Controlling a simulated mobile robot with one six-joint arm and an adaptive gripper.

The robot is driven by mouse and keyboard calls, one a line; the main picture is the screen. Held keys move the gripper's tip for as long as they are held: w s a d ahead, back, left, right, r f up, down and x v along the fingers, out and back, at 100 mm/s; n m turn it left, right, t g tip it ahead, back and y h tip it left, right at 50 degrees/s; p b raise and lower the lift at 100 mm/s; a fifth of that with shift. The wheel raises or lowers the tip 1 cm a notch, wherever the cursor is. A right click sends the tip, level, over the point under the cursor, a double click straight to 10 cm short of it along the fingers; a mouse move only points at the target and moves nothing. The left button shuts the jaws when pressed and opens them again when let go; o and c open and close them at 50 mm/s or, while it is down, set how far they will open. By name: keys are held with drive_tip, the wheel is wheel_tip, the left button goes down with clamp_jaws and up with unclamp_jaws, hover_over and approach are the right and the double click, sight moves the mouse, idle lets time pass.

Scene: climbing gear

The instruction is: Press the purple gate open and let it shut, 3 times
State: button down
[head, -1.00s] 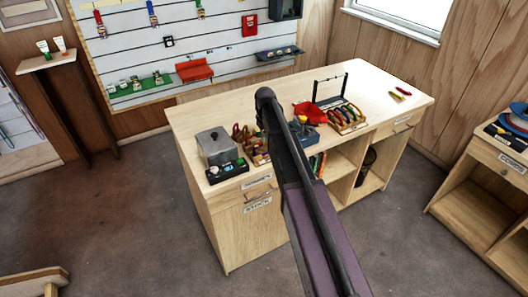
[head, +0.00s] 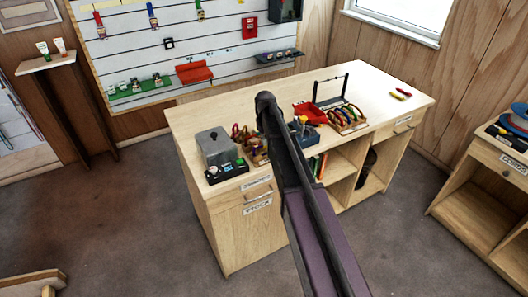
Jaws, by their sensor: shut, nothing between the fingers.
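No purple gate can be made out; the gear on the bench is small at this distance. A wooden rack with several coloured looped pieces, perhaps carabiners (head: 345,118), stands on the right half of the workbench (head: 385,78). More small looped pieces (head: 240,133) stand left of my arm, partly hidden by it. My dark and purple arm reaches up across the middle of the picture and covers part of the bench. My gripper does not show; it seems hidden behind the arm.
A grey lidded box (head: 214,146) and a black tray of small items (head: 227,171) stand at the bench's left end. A red scoop-like tray (head: 309,114) and a blue tray (head: 308,135) sit mid-bench. The right end is mostly bare, with two small coloured pieces (head: 401,93).

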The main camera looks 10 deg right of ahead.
drive_tip(key=shift+r+p, duration=3.5)
drive_tip(key=shift+r+p, duration=1.6)
drive_tip(key=shift+p, duration=0.05)
drive_tip(key=shift+f, duration=0.1)
drive_tip(key=shift+f+b, duration=3.2)
drive_tip(key=shift+b, duration=0.15)
